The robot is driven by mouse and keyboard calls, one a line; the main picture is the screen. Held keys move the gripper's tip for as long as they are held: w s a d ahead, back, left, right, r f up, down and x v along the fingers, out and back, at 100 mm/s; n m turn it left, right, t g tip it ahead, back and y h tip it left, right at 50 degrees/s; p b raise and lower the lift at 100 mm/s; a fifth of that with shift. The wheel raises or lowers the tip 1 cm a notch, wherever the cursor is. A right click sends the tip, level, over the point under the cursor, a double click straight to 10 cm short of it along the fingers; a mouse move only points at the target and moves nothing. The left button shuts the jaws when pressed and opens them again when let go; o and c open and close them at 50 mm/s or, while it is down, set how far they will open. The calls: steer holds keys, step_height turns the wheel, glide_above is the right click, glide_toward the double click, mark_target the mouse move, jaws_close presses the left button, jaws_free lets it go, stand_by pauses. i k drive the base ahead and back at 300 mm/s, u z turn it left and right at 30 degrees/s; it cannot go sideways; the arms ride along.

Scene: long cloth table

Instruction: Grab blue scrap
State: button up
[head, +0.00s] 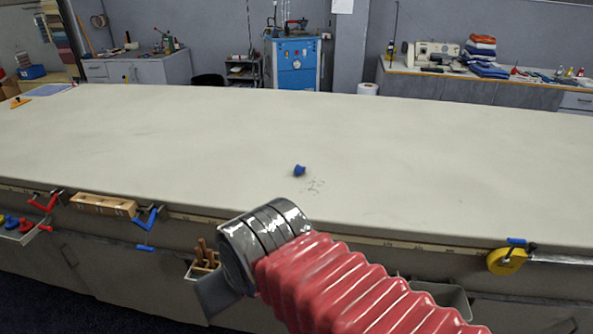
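A small crumpled blue scrap (299,170) lies on the pale cloth table (150,150), a little in from the front edge, just above some faint dark marks on the cloth. My arm reaches in from the lower right with a red ribbed sleeve and a dark grey cuff. The end of my gripper (216,294) shows only as a grey piece below the cuff, pointing down and left in front of the table's side. It is apart from the scrap, lower and to its left. Its fingers cannot be made out.
Along the table's front edge are a wooden block (103,204), red and blue clamps (150,216) and a yellow tape measure (507,260). An orange tool (20,102) lies at the far left. The cloth around the scrap is clear.

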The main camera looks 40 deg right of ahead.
mark_target(298, 170)
steer(key=u, duration=0.05)
steer(key=i, duration=1)
steer(key=z, duration=0.1)
